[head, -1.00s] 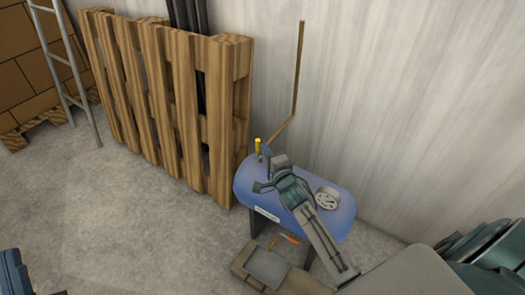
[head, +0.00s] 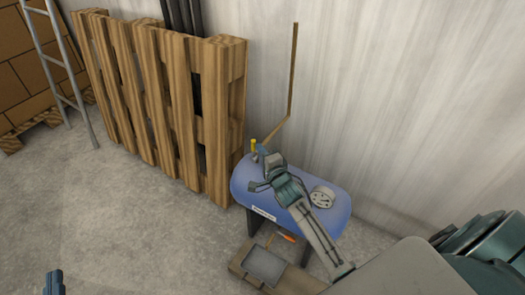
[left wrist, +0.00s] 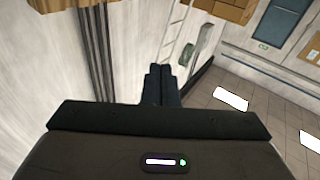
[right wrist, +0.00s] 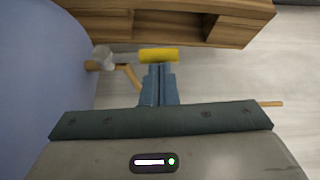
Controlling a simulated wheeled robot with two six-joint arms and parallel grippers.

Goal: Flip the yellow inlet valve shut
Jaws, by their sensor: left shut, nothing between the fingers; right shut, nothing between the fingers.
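The yellow valve lever (head: 253,145) stands upright at the left back end of a blue tank (head: 335,212). In the right wrist view the yellow lever (right wrist: 158,55) extends from a grey metal valve body (right wrist: 103,58) on a brown pipe. My right gripper (head: 261,149) is shut and empty right beside the lever. In the right wrist view its fingertips (right wrist: 160,66) are just below the lever; I cannot tell whether they touch it. My left gripper (head: 54,274) is shut and empty, over the floor far to the left; its fingers (left wrist: 160,72) also show in the left wrist view.
A wooden pallet (head: 165,100) leans on the wall just left of the tank. A brown pipe (head: 292,70) rises along the wall behind the valve. A grey tray (head: 264,266) is in front, below. The floor at left is clear.

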